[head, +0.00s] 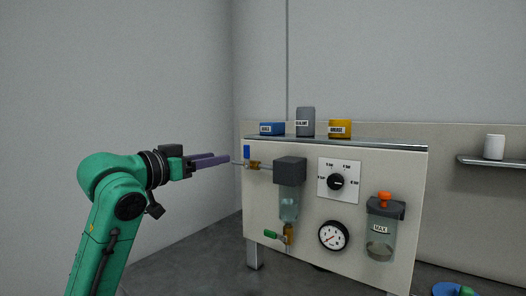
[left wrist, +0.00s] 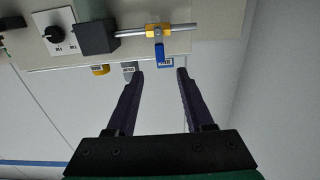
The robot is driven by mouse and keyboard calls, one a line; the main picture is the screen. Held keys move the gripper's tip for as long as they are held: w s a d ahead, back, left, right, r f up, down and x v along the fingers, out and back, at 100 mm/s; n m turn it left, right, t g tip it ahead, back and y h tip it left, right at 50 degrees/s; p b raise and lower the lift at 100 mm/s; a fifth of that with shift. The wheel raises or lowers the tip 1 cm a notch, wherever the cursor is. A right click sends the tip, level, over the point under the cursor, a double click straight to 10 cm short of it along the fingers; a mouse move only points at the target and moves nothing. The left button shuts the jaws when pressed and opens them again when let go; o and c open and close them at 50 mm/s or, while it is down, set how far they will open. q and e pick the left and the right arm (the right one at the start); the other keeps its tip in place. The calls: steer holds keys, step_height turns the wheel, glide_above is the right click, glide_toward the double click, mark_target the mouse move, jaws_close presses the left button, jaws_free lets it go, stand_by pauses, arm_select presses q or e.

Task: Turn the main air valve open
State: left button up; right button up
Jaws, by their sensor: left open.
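The air valve is a brass body (head: 254,165) on a grey horizontal pipe at the upper left of the panel. Its blue lever (head: 247,152) points up, across the pipe. The left wrist view, turned over, shows the brass body (left wrist: 153,30) and the lever (left wrist: 159,52) standing across the pipe. My left gripper (head: 228,159) is open and empty, pointing right at the panel's left edge, close to the valve. In the left wrist view its fingertips (left wrist: 160,73) are spread to either side of the lever's line, with the lever beyond them. My right gripper is not seen.
The pipe leads to a dark filter block (head: 290,171). Below it hangs a green-handled valve (head: 270,234). The panel also carries a dial knob (head: 336,182), a gauge (head: 333,235) and a MAX jar (head: 381,232). Blue (head: 271,129), grey (head: 305,122) and yellow (head: 340,129) containers stand on top.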

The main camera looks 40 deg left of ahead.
mark_target(245, 150)
arm_select(q)
steer(key=w+p, duration=0.2)
steer(key=w, duration=0.2)
steer(key=w+p, duration=0.3)
steer(key=w, duration=0.1)
steer(key=w+r+p, duration=0.1)
steer(key=w+p, duration=0.1)
steer(key=w, duration=0.2)
steer(key=shift+w+a+p, duration=0.1)
steer(key=shift+w+p, duration=0.1)
steer(key=shift+p, duration=0.15)
steer(key=shift+f, duration=0.15)
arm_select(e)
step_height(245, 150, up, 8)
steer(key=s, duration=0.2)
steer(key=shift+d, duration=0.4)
arm_select(q)
jaws_close()
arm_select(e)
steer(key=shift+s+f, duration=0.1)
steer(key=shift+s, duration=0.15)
